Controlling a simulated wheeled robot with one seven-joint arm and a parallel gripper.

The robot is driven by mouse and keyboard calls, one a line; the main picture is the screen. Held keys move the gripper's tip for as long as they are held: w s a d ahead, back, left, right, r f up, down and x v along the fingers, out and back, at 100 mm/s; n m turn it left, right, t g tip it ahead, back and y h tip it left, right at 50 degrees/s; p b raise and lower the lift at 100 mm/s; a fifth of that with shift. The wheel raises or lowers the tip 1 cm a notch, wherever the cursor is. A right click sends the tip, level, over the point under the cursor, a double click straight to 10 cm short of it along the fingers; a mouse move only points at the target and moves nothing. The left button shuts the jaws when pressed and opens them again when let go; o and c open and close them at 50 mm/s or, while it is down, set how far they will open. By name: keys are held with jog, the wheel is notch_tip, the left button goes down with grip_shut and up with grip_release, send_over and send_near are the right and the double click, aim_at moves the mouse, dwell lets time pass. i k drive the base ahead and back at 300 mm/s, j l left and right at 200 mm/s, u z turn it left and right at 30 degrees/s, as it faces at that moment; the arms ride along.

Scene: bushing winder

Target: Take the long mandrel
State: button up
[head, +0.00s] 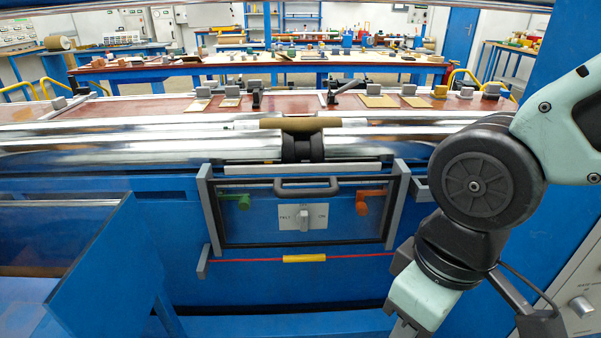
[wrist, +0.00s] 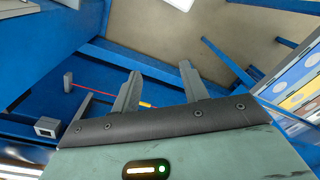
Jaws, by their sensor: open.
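A thin metal rod with a tan-brown sleeve (head: 300,123) lies across the top of the steel rollers, above a black support. It may be the long mandrel, but I cannot tell for sure. My gripper (wrist: 160,82) is open, with its two grey fingers apart and nothing between them. In the head view my arm hangs at the right, and the gripper is mostly cut off at the bottom edge, low and to the right of the rod. No mandrel is clearly seen in the wrist view.
Below the steel rollers (head: 90,150) is a framed clear guard (head: 265,228) with a handle and a switch. A red cord with a yellow sleeve (head: 305,258) runs beneath it; the sleeve also shows in the wrist view (wrist: 146,104). A blue panel (head: 100,260) stands at left.

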aim_at(289, 125)
jog(key=i+j+u, duration=0.35)
jog(key=i, duration=0.45)
jog(key=i+u, duration=0.2)
jog(key=i, duration=0.25)
jog(key=i+j, duration=0.05)
